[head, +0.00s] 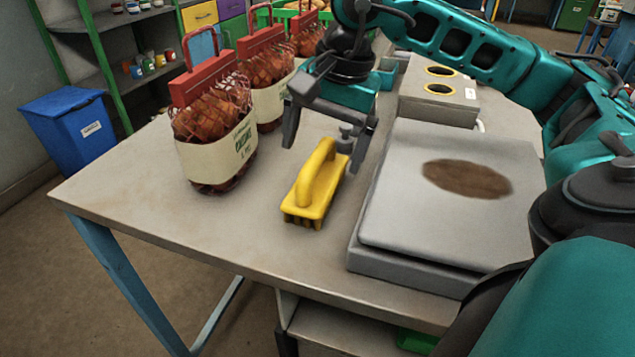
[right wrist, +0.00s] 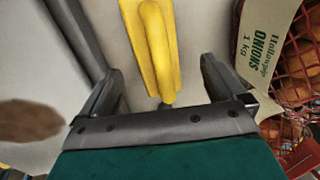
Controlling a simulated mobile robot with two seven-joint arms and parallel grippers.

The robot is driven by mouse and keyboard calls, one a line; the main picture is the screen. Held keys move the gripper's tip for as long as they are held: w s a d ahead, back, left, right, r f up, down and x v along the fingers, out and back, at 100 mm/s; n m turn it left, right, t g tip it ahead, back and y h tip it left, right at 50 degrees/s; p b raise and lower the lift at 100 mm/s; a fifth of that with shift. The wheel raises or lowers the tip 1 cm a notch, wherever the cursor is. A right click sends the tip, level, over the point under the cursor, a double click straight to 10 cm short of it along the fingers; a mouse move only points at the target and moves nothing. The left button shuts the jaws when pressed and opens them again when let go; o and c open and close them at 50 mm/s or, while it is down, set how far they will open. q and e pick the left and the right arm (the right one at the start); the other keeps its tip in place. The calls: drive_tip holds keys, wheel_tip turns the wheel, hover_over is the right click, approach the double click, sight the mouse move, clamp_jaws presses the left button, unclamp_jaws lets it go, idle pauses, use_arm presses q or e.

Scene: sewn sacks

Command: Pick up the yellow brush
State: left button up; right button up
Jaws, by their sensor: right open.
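The yellow brush (head: 316,184) lies on the grey table, its handle arching up and its bristles or teeth downward. My right gripper (head: 322,158) is open above the far end of the brush, with one finger on each side of it in the picture. In the right wrist view, the brush (right wrist: 152,45) lies ahead between the two spread fingers of my right gripper (right wrist: 160,85), apart from both. A small grey knob-like piece shows near the far end of the brush. My left gripper is not in view.
Onion sacks with red handles (head: 215,125) stand in a row left of the brush. A grey slab with a brown round patch (head: 400,235) lies close on its right. A grey box with two yellow-rimmed holes (head: 470,95) stands behind. The table's front left is clear.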

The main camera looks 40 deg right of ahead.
sight(324, 157)
wheel_tip(324, 157, down, 4)
drive_tip(key=shift+w+r+b, duration=0.1)
drive_tip(key=shift+b, duration=0.3)
drive_tip(key=shift+w+a+f, duration=0.1)
drive_tip(key=shift+f, duration=0.5)
drive_tip(key=c, duration=1.2)
use_arm(q)
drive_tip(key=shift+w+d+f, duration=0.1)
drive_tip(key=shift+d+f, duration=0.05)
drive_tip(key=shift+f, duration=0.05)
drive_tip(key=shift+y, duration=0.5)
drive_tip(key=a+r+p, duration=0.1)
drive_tip(key=p, duration=0.2)
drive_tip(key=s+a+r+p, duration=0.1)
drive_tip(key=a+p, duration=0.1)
drive_tip(key=p, duration=0.1)
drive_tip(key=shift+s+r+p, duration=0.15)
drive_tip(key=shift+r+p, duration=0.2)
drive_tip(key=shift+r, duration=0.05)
use_arm(e)
wheel_tip(324, 157, up, 20)
drive_tip(key=shift+r, duration=0.1)
